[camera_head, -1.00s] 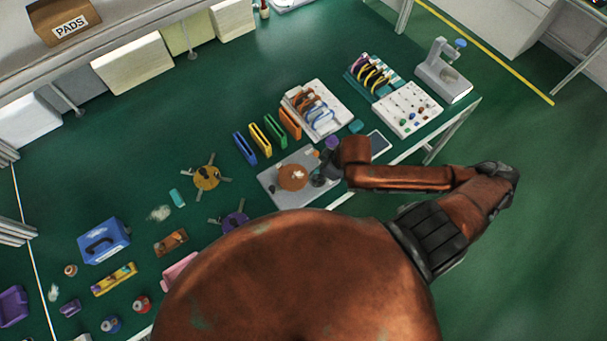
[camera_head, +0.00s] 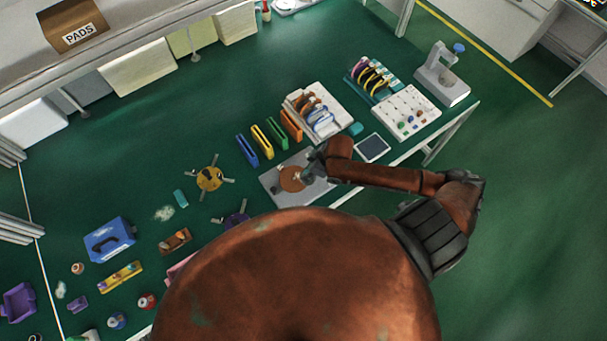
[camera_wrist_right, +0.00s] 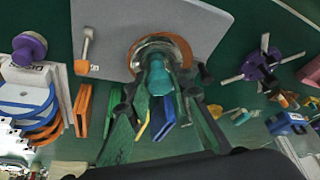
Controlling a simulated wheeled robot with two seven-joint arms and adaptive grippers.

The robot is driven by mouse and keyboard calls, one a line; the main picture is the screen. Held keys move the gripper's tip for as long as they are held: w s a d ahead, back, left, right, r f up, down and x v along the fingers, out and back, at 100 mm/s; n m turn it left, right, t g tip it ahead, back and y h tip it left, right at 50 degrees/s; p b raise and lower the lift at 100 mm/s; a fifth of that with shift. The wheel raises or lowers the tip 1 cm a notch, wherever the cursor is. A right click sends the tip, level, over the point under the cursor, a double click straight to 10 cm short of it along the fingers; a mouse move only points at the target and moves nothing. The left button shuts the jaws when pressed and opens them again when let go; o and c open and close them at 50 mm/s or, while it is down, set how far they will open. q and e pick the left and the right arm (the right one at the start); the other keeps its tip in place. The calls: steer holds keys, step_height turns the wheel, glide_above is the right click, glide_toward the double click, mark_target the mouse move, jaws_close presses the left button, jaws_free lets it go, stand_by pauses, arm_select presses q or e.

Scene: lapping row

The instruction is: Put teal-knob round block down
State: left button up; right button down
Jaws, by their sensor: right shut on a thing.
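The round block's teal knob (camera_wrist_right: 157,78) shows in the right wrist view between the fingers of my right gripper (camera_wrist_right: 158,96), which is shut on it. In the head view my right gripper (camera_head: 309,171) is over the right side of this disc (camera_head: 289,180), on the grey plate (camera_head: 278,198). My left gripper is not in view.
Blue, yellow and orange upright holders (camera_head: 262,141) stand behind the plate. A white rack (camera_head: 339,111) and a dark-faced tablet (camera_head: 372,148) are to the right. A purple-hubbed fixture (camera_head: 237,218) lies to the left.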

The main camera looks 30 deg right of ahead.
steer(key=shift+w+a+f, duration=0.15)
steer(key=shift+w+f, duration=0.85)
steer(key=shift+f, duration=0.05)
steer(key=shift+w+f, duration=0.15)
steer(key=shift+f, duration=1.65)
steer(key=shift+f, duration=0.1)
steer(key=c, duration=1.7)
jaws_free()
steer(key=v, duration=1.2)
